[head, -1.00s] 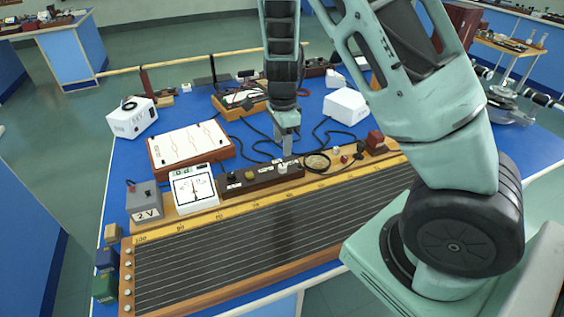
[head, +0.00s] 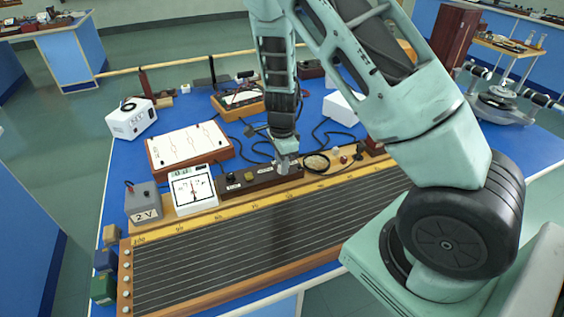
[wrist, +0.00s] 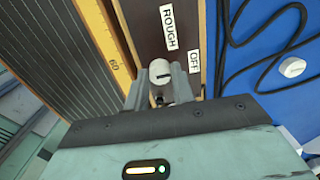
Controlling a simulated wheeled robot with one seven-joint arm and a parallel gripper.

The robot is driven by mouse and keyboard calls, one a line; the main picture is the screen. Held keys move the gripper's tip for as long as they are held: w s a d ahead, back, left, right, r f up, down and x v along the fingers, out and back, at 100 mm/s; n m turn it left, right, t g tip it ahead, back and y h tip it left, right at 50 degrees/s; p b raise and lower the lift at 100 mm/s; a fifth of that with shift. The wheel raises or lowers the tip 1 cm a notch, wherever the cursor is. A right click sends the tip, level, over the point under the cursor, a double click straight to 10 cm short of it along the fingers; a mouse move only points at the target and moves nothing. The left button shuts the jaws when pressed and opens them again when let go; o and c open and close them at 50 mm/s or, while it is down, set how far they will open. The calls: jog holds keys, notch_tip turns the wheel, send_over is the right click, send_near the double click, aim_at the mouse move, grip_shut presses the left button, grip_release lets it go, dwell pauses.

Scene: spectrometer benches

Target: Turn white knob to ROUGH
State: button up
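The white knob (wrist: 159,72) is on the dark brown switch box (wrist: 200,18). A short dark mark on its face lies about level in the wrist view, its end toward the right. The ROUGH label (wrist: 169,27) is above the knob and the OFF label (wrist: 195,62) to its right. My gripper (wrist: 160,83) has one finger on each side of the knob, close against it, with no clear gap showing. In the head view my gripper (head: 284,172) is down at the right part of the switch box (head: 235,186), mostly hiding the knob.
A long wooden wire board (head: 230,245) with a yellow scale lies in front. A white dial meter (head: 195,190) and a grey 2 V box (head: 143,203) stand left. Black leads (wrist: 265,40) run over the blue bench beside the box.

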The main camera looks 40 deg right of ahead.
jog(key=shift+n, duration=0.4)
jog(key=n+b, duration=0.1)
jog(key=n, duration=0.4)
jog(key=shift+n, duration=0.3)
jog(key=n+b, duration=0.1)
jog(key=n, duration=0.4)
jog(key=shift+n, duration=0.4)
jog(key=o, duration=1)
notch_tip(320, 180, up, 18)
jog(key=shift+f+b, duration=0.25)
jog(key=shift+b, duration=0.15)
